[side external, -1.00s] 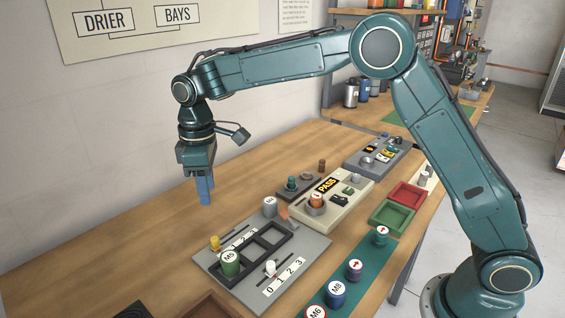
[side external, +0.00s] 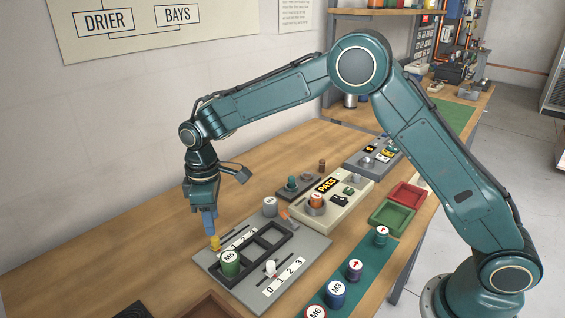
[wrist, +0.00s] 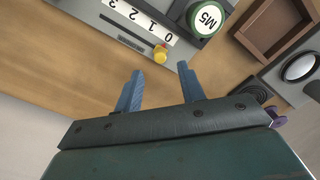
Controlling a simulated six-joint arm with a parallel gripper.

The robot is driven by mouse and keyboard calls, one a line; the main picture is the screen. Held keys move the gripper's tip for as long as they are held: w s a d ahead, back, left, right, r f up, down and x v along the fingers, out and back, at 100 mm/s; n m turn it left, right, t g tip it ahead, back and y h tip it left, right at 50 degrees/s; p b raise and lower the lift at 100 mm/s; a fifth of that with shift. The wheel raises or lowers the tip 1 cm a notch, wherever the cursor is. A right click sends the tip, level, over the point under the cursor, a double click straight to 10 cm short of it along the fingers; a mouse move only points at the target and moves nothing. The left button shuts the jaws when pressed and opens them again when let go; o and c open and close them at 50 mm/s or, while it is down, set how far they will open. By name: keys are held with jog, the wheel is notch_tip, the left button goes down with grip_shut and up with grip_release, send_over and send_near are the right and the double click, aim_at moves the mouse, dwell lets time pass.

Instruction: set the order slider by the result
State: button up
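The panel (side external: 318,244) carries two sliders. A yellow knob (side external: 214,243) sits in the back slot, beside a white 0–3 scale; in the wrist view the yellow knob (wrist: 160,55) has a red pointer at the 0 end. A white knob (side external: 271,268) is in the front slot beside its own 0–3 scale (side external: 285,276). My gripper (side external: 210,233) points down just above the yellow knob. In the wrist view my gripper (wrist: 160,72) has its blue fingers apart and empty, the knob lying between their lines. A tester display (side external: 327,185) reads PASS.
A green M5 canister (side external: 230,263) stands in the black rack beside the yellow slider. A grey canister (side external: 269,206) stands at the panel's back. A teal strip (side external: 345,275) holds several canisters. Green (side external: 393,214) and red (side external: 406,194) trays lie right. Bare wood is clear to the left.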

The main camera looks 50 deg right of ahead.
aim_at(215, 237)
jog(key=shift+f, duration=2.8)
grip_shut()
